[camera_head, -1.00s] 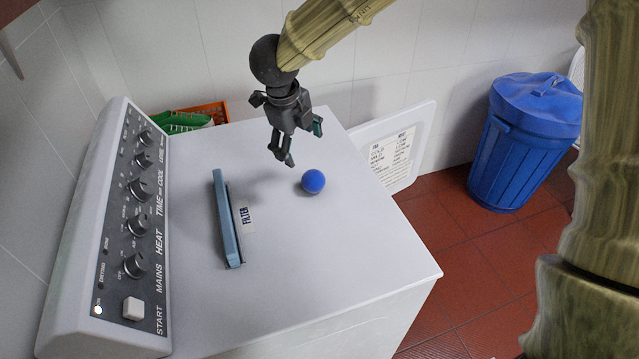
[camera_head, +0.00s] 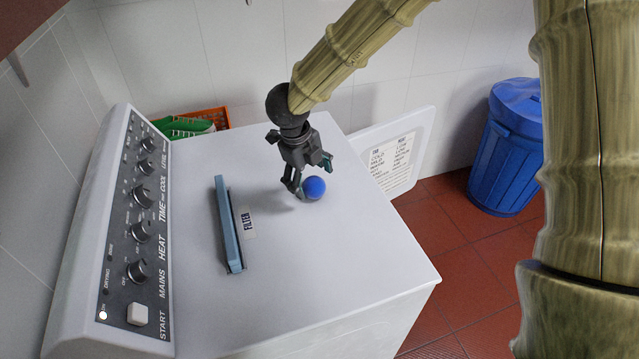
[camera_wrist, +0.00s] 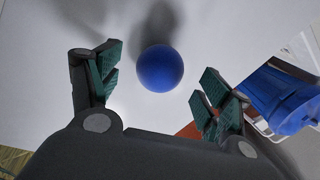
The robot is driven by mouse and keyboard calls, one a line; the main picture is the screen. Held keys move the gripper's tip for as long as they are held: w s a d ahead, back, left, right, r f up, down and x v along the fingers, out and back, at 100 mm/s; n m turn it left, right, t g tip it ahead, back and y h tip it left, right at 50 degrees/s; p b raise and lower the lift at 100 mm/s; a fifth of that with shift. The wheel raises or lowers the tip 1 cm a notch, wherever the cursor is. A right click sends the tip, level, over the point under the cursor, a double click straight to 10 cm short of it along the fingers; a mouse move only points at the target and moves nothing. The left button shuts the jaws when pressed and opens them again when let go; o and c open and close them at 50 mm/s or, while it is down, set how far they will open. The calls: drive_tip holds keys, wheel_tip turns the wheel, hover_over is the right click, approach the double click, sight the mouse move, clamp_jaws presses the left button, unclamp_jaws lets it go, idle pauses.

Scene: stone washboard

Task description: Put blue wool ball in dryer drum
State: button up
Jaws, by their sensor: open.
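The blue wool ball (camera_head: 314,188) rests on the white top of the dryer (camera_head: 330,260), right of the filter slot. My gripper (camera_head: 309,178) is open and low over the dryer top, close beside the ball. In the wrist view the ball (camera_wrist: 160,68) sits ahead of and between the two open fingers (camera_wrist: 155,90), with gaps on both sides. I cannot tell from the head view whether a finger touches it. The white door with a printed label (camera_head: 405,150) stands open at the dryer's far right side. The drum opening is hidden.
A blue filter handle (camera_head: 228,225) rises from the dryer top. The control panel (camera_head: 135,230) with knobs runs along the left. An orange basket (camera_head: 205,120) with a green item is behind. A blue lidded bin (camera_head: 508,150) stands on the red floor at right.

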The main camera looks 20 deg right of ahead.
drive_tip(key=shift+x, duration=1.35)
drive_tip(key=shift+d, duration=0.1)
drive_tip(key=c, duration=1.1)
